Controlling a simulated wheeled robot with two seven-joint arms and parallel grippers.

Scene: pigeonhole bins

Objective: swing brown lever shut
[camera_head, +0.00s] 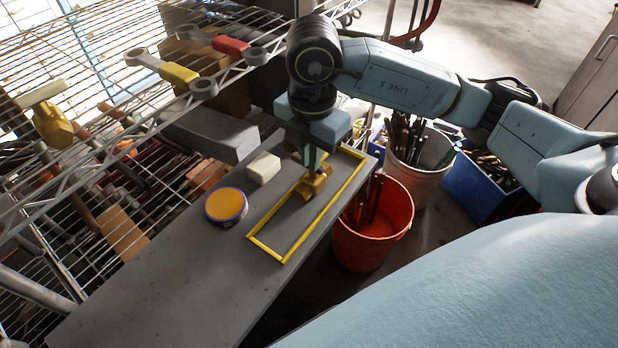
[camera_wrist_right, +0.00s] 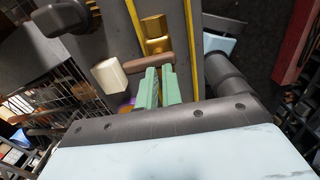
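The brown lever (camera_wrist_right: 145,62) shows in the right wrist view as a short bar lying across just beyond my right fingertips. A gold block (camera_wrist_right: 154,28) stands beside it. In the head view the gold fitting (camera_head: 307,189) sits inside a yellow rectangular outline (camera_head: 290,255) on a grey board, and my gripper largely hides the lever there. My right gripper (camera_head: 313,160) points down over the fitting. In the wrist view its two green fingers (camera_wrist_right: 159,78) lie close together, with nothing seen between them. Their tips are at the lever; I cannot tell whether they touch it. My left gripper is out of view.
A white block (camera_head: 263,167) and a yellow-topped tin (camera_head: 226,205) stand on the grey board (camera_head: 175,285) left of the outline. An orange bucket (camera_head: 372,245) is close on the right. A wire shelf (camera_head: 110,60) with tools borders the left. The board's near part is clear.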

